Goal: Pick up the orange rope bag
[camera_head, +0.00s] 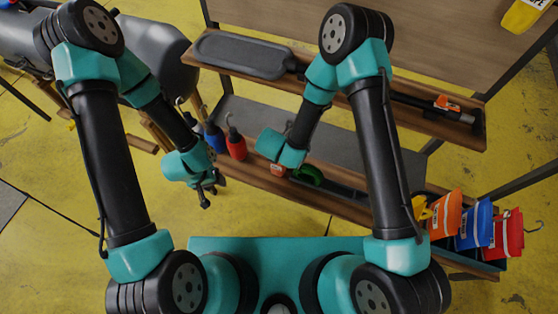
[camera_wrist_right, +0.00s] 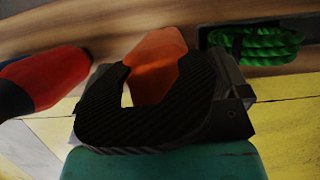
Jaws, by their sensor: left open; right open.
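An orange item (camera_head: 277,169), seemingly the orange rope bag, is mostly hidden under my right arm's wrist at the low wooden shelf. In the right wrist view the orange bag (camera_wrist_right: 157,55) shows beyond and partly behind the dark gripper body. My right gripper (camera_wrist_right: 150,95) is open and over it; whether the jaws touch it cannot be told. My left gripper (camera_head: 206,194) is open and empty, left of the shelf over the yellow floor.
Red (camera_head: 236,146) and blue (camera_head: 214,138) bags stand left of the orange item. Green rope (camera_head: 308,175) lies just right of it. A bin at right holds orange (camera_head: 445,214), blue (camera_head: 475,224) and red (camera_head: 507,236) bags. An upper shelf (camera_head: 330,88) stands behind.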

